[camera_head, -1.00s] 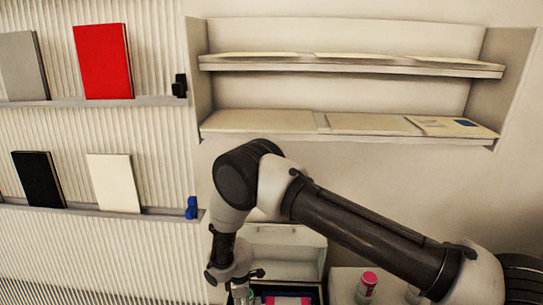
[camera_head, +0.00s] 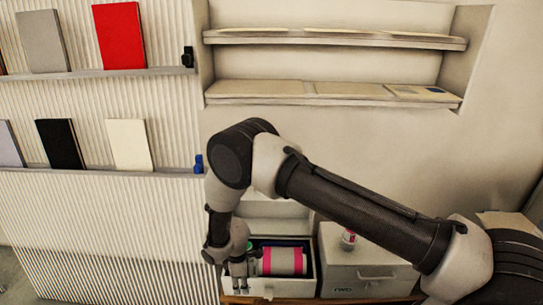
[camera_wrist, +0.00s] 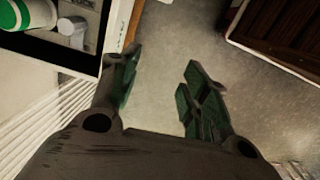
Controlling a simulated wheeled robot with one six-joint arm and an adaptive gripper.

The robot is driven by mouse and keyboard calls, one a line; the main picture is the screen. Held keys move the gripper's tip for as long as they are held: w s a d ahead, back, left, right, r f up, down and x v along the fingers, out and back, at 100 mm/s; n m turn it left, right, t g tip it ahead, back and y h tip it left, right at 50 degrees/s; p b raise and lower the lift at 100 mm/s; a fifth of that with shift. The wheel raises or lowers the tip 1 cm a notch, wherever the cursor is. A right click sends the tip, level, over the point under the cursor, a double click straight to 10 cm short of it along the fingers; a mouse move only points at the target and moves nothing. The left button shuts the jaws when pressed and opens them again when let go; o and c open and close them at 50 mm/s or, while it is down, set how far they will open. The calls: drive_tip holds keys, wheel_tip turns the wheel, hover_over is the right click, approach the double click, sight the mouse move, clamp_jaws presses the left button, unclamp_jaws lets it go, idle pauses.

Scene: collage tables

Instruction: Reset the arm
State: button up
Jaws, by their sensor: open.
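My gripper (camera_head: 238,270) hangs from my bent arm at the front left of an open white box in the head view. In the wrist view my gripper (camera_wrist: 158,98) is open, its two green-padded fingers apart with nothing between them. Below them is grey floor (camera_wrist: 270,85). My arm crosses the head view from the lower right and hides part of the wall and the box's back.
The open box (camera_head: 310,270) holds a pink and white roll (camera_head: 283,261). A closed white box (camera_head: 375,272) stands right of it with a small pink-and-white bottle (camera_head: 348,239) on top. Shelves (camera_head: 335,91) and book ledges (camera_head: 95,171) line the wall. A dark brown slatted object (camera_wrist: 280,40) shows in the wrist view.

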drive_tip(key=s+d+m+g+h, duration=0.1)
drive_tip(key=s+d+m+h, duration=0.1)
drive_tip(key=s+d, duration=0.3)
drive_tip(key=d+r+m, duration=0.3)
drive_tip(key=d+r, duration=0.5)
drive_tip(key=r, duration=0.6)
drive_tip(key=d+r+m+g, duration=0.1)
drive_tip(key=d+r+m, duration=0.2)
drive_tip(key=d+r, duration=0.75)
drive_tip(key=d+r+m, duration=0.4)
drive_tip(key=d+r, duration=0.1)
drive_tip(key=r, duration=1.2)
drive_tip(key=s+d+r+m+t+y, duration=0.1)
drive_tip(key=s+d+r+m+t, duration=0.2)
drive_tip(key=s+d+r, duration=0.3)
drive_tip(key=s+d+r+m+t+y, duration=0.1)
drive_tip(key=s+d+r+m+t, duration=0.2)
drive_tip(key=d+r, duration=0.9)
drive_tip(key=s, duration=0.3)
drive_tip(key=shift+d+m+t, duration=0.25)
drive_tip(key=shift+m+t, duration=0.05)
